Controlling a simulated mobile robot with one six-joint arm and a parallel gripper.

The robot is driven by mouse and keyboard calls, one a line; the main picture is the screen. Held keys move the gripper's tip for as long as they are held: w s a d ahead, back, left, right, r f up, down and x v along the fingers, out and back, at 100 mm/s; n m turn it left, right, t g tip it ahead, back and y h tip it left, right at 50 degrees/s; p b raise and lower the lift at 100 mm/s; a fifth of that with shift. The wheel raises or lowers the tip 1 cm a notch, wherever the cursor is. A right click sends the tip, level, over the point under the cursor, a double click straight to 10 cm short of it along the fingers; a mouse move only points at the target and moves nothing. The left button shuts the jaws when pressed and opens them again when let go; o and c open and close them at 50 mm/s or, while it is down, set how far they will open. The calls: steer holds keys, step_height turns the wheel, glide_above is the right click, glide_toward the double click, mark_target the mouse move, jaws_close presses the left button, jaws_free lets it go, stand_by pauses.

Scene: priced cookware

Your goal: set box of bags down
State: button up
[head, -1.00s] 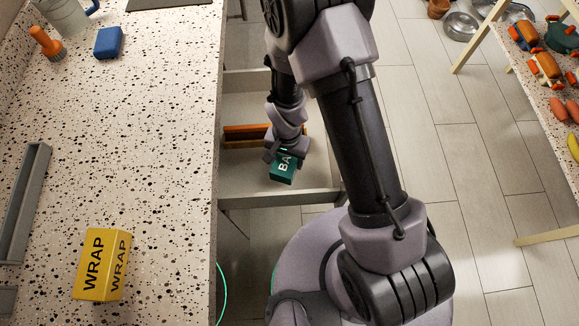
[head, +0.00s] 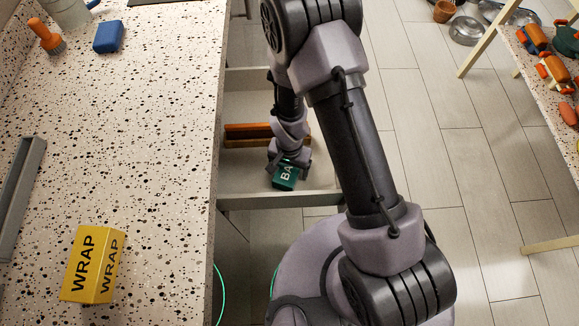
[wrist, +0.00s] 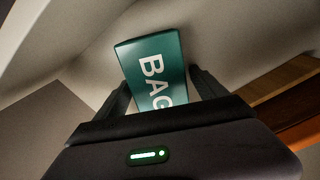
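The box of bags (head: 286,175) is a small dark green box with white "BAG" lettering. It is low inside the open drawer (head: 228,187), near the drawer's front panel. My gripper (head: 290,160) reaches down into the drawer at the box. In the wrist view the box (wrist: 153,72) lies between the two fingers of my gripper (wrist: 162,80), which are close against its sides, and it looks shut on it. The box looks slightly tilted relative to the fingers. Whether its underside touches the drawer floor is hidden.
An orange-brown wooden divider or tray (head: 250,133) lies behind the box in the drawer. The counter (head: 130,150) on the left holds a yellow WRAP box (head: 92,265), a blue block (head: 108,37) and an orange brush (head: 47,38). The drawer floor left of the box is clear.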

step_height(320, 180, up, 12)
steer(key=p, duration=0.5)
steer(key=d+r+t+y, duration=0.1)
steer(key=d+r, duration=0.1)
steer(key=r, duration=0.8)
steer(key=d+r+t, duration=0.1)
steer(key=d+r, duration=0.1)
steer(key=r, duration=0.7)
steer(key=s+d+r+t, duration=0.1)
steer(key=s+r+t, duration=0.1)
steer(key=s+r, duration=0.3)
steer(key=s+d+r+t+y, duration=0.1)
steer(key=s+r, duration=0.5)
steer(key=r, duration=0.4)
steer(key=shift+s+d+r+t, duration=0.2)
steer(key=shift+d+r+t, duration=0.1)
steer(key=shift+d+t, duration=0.1)
